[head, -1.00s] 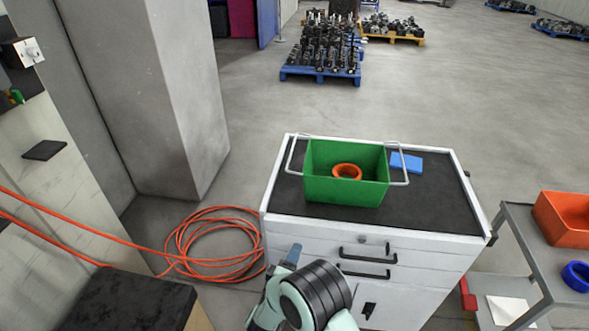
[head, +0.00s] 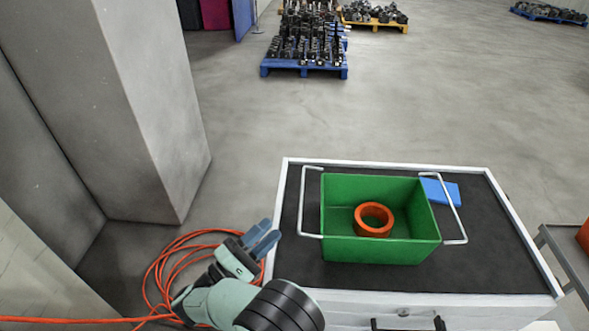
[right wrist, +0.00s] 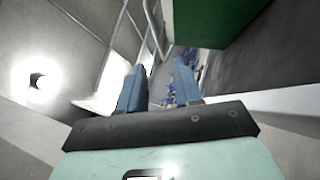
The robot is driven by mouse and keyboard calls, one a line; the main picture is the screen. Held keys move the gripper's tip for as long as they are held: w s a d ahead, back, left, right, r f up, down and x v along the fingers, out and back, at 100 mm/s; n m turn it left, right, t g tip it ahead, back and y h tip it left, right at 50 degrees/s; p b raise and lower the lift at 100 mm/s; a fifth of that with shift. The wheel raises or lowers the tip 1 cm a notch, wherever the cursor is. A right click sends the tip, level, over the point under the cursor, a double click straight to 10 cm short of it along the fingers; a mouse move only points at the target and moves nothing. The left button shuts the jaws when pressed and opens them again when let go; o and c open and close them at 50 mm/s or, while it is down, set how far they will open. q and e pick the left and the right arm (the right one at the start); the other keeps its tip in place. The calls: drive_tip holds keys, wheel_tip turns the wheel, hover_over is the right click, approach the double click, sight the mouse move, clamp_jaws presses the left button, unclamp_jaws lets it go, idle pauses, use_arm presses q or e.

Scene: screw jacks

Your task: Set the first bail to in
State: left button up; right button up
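A green bin (head: 380,252) stands on the dark top of a white cabinet, with an orange ring (head: 374,230) inside. It has two wire bails, both swung outward from the bin: a left bail (head: 302,200) and a right bail (head: 453,210). I cannot tell which is the first. My right gripper (head: 267,241) is left of the left bail, apart from it, near the cabinet's left edge. In the right wrist view its two blue fingers (right wrist: 158,85) are apart with nothing between them; a bail's rod (right wrist: 153,30) shows beyond them, beside the bin's green wall (right wrist: 215,20). My left gripper is not in view.
An orange hose (head: 165,270) is coiled on the floor at left, by a grey pillar (head: 150,110). A grey cart (head: 562,255) stands at right.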

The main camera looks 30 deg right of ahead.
drive_tip(key=shift+w+d+r, duration=0.1)
drive_tip(key=shift+w+d, duration=0.2)
drive_tip(key=shift+w, duration=0.1)
drive_tip(key=x, duration=1.2)
drive_tip(key=shift+d, duration=0.4)
drive_tip(key=shift+r, duration=0.15)
drive_tip(key=shift+s, duration=0.1)
clamp_jaws()
